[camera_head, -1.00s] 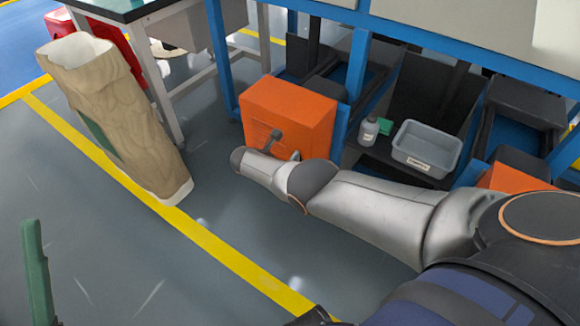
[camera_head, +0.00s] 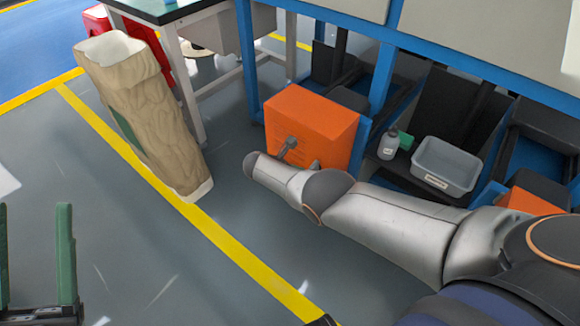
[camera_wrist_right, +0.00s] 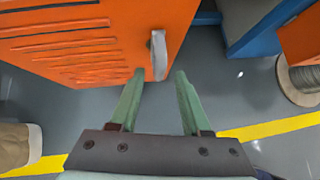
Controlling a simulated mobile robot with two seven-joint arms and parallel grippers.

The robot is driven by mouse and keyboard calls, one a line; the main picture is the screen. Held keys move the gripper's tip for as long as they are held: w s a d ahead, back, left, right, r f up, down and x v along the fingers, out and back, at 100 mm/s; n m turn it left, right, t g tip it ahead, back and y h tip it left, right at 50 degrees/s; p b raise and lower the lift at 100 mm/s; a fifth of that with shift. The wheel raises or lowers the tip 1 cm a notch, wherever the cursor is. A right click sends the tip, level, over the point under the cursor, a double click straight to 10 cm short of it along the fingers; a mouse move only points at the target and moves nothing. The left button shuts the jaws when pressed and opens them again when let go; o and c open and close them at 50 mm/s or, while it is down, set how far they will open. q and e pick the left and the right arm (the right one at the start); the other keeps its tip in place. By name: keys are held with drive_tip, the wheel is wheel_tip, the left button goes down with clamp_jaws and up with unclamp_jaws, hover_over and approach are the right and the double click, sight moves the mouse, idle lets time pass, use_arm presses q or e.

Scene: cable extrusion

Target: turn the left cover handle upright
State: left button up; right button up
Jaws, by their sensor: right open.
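The left orange cover box (camera_head: 312,125) stands on the floor under the blue frame. Its grey handle (camera_head: 289,146) sticks out of the front face and looks slanted in the head view. In the right wrist view the handle (camera_wrist_right: 158,55) appears as a narrow grey piece, its lower end between the fingertips of my right gripper (camera_wrist_right: 160,73). That gripper is open; contact with the handle cannot be made out. In the head view my right forearm hides its fingers. My left gripper (camera_head: 35,210) is at the lower left, fingers apart and empty.
A second orange box (camera_head: 530,201) is at the right, partly behind my arm. A grey bin (camera_head: 445,168) and a white bottle (camera_head: 389,145) sit on a low shelf.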

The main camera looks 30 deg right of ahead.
use_arm(q)
drive_tip(key=w+a+f+n+g+y+p, duration=0.1)
drive_tip(key=w+f+n+g+y+p, duration=0.2)
drive_tip(key=f, duration=0.5)
drive_tip(key=w+a+f+n+g+y, duration=0.1)
drive_tip(key=w+f+n+g+y, duration=0.15)
drive_tip(key=f+n+y, duration=0.4)
drive_tip(key=s+f+g+p, duration=0.2)
drive_tip(key=s+f+g, duration=0.2)
drive_tip(key=f, duration=1.2)
drive_tip(key=shift+d+m+g+p, duration=0.15)
drive_tip(key=shift+m+g+p, duration=0.25)
drive_tip(key=shift+g, duration=0.55)
use_arm(e)
drive_tip(key=v, duration=0.9)
use_arm(q)
drive_tip(key=shift+s+y, duration=0.1)
drive_tip(key=shift+y, duration=0.15)
use_arm(e)
drive_tip(key=shift+f, duration=0.1)
